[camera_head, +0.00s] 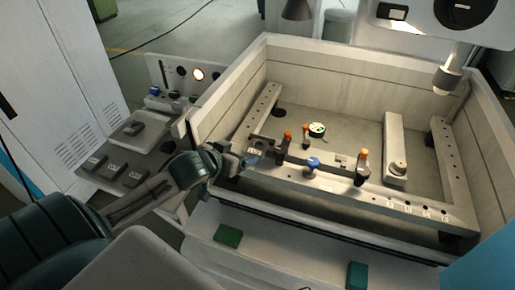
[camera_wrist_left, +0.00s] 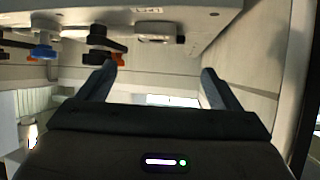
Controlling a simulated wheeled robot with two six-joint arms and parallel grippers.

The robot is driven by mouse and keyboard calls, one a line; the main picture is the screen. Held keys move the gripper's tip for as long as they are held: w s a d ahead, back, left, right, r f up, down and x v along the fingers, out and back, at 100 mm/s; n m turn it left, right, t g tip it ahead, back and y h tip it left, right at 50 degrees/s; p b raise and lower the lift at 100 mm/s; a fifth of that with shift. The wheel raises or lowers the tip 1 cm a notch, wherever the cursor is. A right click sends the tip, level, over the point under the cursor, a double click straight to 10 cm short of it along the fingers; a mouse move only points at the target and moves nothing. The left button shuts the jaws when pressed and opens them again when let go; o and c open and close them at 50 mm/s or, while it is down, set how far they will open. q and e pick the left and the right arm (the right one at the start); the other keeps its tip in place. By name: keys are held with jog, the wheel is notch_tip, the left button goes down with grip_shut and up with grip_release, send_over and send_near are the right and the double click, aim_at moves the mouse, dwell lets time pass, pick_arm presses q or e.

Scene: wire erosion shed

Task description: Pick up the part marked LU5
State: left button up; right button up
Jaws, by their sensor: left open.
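My left gripper (camera_head: 253,157) is over the near left part of the machine's work tank (camera_head: 365,62). In the left wrist view its two fingers (camera_wrist_left: 160,82) stand wide apart with nothing held between them. A small grey piece with a marking (camera_head: 254,149) shows right at the fingertips in the head view; I cannot read it. Several dark labelled parts (camera_head: 115,167) lie on the side shelf at the left, and another part (camera_head: 133,128) lies on a raised pad there. Their marks are too small to read, so I cannot tell which is LU5. My right gripper is not in view.
Clamps with orange knobs (camera_head: 362,160) and a blue knob (camera_head: 313,163) stand on the near rail (camera_head: 400,200). A round piece (camera_head: 317,130) lies beyond them. A light bar (camera_head: 394,140) is to the right. A nozzle (camera_head: 447,78) hangs at the upper right.

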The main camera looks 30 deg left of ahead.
aim_at(261, 145)
pick_arm(q)
jog(key=x, duration=0.4)
jog(key=shift+a+p, duration=0.15)
jog(key=shift+p, duration=0.2)
jog(key=shift+w+f, duration=0.35)
jog(key=shift+w, duration=0.2)
jog(key=shift+w+f+p, duration=0.2)
jog(key=shift+w+p, duration=0.1)
jog(key=shift+p, duration=0.1)
jog(key=x, duration=0.1)
jog(key=p+x, duration=0.1)
jog(key=x, duration=0.2)
jog(key=shift+d+f+p, duration=0.1)
jog(key=shift+d+p, duration=0.25)
jog(key=shift+p, duration=0.05)
jog(key=shift+w+f, duration=0.1)
jog(key=shift+f, duration=0.05)
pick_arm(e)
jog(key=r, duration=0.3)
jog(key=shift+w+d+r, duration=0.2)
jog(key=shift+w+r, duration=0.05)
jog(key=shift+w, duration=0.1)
pick_arm(q)
jog(key=shift+c, duration=0.7)
jog(key=c, duration=1.4)
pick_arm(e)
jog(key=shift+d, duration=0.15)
